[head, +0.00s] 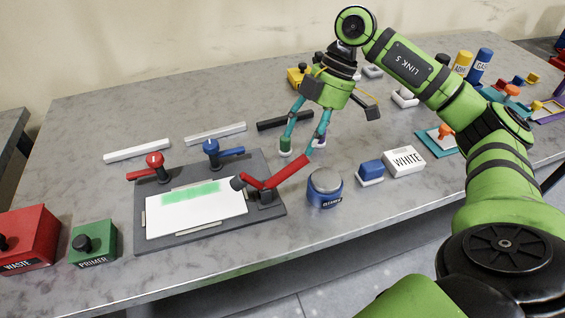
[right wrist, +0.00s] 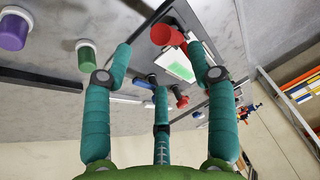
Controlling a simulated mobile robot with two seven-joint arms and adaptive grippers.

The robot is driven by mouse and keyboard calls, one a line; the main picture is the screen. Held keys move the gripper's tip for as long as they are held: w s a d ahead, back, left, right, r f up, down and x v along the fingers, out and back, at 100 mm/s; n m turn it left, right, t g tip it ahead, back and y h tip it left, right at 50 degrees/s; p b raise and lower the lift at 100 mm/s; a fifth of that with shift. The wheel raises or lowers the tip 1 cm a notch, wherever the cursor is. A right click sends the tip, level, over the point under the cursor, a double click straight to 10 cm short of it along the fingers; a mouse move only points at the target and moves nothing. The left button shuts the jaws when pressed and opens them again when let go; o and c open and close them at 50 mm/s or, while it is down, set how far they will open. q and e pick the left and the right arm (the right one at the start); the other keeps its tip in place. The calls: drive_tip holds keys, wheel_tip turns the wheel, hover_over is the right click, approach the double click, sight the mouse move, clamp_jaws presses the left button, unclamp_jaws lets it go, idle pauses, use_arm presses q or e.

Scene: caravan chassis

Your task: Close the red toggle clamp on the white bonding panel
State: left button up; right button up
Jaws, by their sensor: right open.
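The white bonding panel (head: 205,213), with a green strip on it, lies on a dark grey fixture plate (head: 147,187); the panel also shows in the right wrist view (right wrist: 172,72). The red toggle clamp (head: 285,172) stands at the plate's right side, its long red handle slanting up to the right and its black pad at the panel's right edge. The handle's red end (right wrist: 166,35) shows between the finger tips in the right wrist view. My right gripper (head: 302,138) is open and empty, its teal fingers pointing down near the handle's end. My left gripper is out of view.
A smaller red clamp (head: 154,160) and a blue clamp (head: 211,148) stand along the plate's back edge. A green-capped jar (head: 285,147) is close to my right fingers.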

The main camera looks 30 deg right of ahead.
sight(296, 163)
drive_tip(key=shift+s+a+f, duration=0.3)
drive_tip(key=shift+s+f, duration=0.1)
drive_tip(key=shift+f, duration=0.15)
drive_tip(key=p+x, duration=0.1)
drive_tip(key=x, duration=0.1)
drive_tip(key=shift+a+f, duration=0.15)
drive_tip(key=shift+f, duration=0.2)
drive_tip(key=shift+x, duration=1.55)
drive_tip(key=shift+w, duration=0.2)
clamp_jaws()
drive_tip(key=shift+s, duration=0.1)
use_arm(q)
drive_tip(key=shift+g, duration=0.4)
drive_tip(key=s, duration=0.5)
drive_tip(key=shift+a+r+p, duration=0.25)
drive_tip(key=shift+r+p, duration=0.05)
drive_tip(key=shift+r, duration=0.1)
